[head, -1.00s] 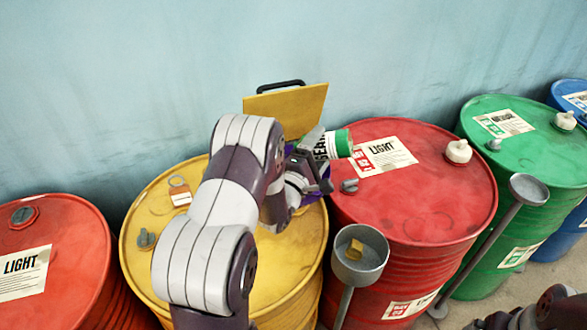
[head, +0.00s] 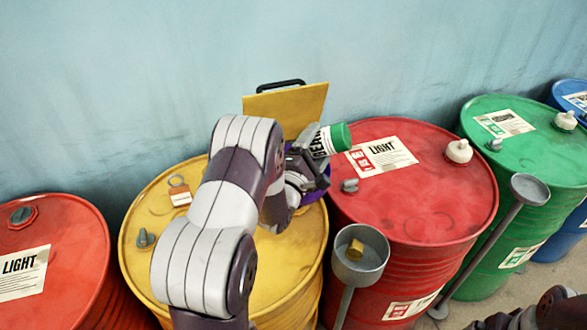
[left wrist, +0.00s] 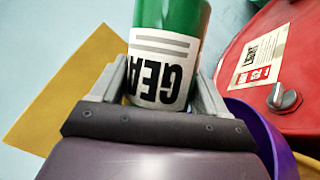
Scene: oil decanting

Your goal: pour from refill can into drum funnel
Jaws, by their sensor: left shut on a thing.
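The refill can (head: 339,137) is green with a white label reading GEAR. My left gripper (head: 308,155) is shut on it and holds it well tilted, its green end pointing right in the head view. In the left wrist view the can (left wrist: 165,75) sits between both fingers, its label lettering upside down. The purple drum funnel (head: 318,188) is on the yellow drum (head: 285,262), under the gripper and mostly hidden by it. Its rim also shows in the left wrist view (left wrist: 252,125). I see no liquid flowing.
A yellow panel with a black handle (head: 287,103) stands upright behind the funnel. Red drums (head: 420,205) (head: 60,235) flank the yellow drum. A grey cup on a post (head: 361,265) stands in front. A green drum (head: 520,165) is farther right.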

